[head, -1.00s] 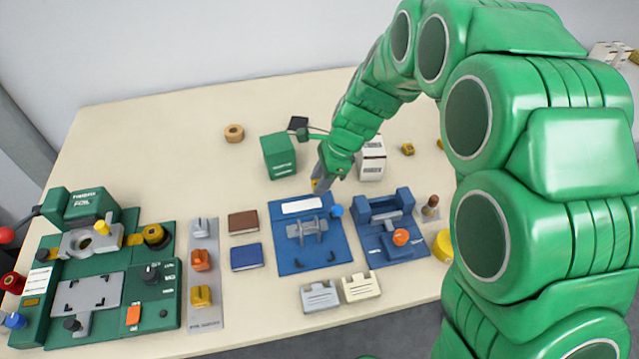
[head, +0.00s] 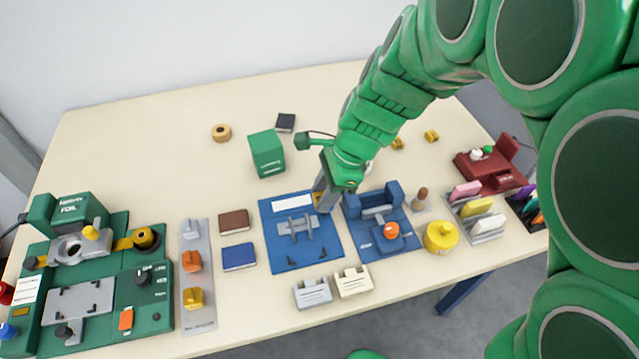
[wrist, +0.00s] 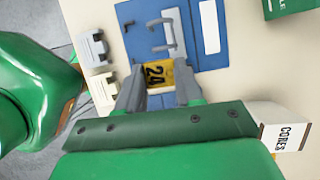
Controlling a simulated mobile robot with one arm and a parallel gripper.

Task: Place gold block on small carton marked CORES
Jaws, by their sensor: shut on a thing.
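My gripper (wrist: 158,88) is shut on the gold block (wrist: 156,74), a yellow piece marked 24, seen between the fingers in the wrist view. In the head view my gripper (head: 322,198) points down beside the right edge of the blue mat with the white label, and only a sliver of the block shows. The small white carton marked CORES (wrist: 284,136) stands at the lower right of the wrist view, apart from the block. In the head view my arm hides nearly all of it.
A green carton (head: 266,154) stands left of my arm, near a black book (head: 286,123). The blue mat (head: 275,255) and a blue fixture (head: 368,237) lie close to my gripper. A yellow pot (head: 440,237) stands at right. The table's back left is mostly clear.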

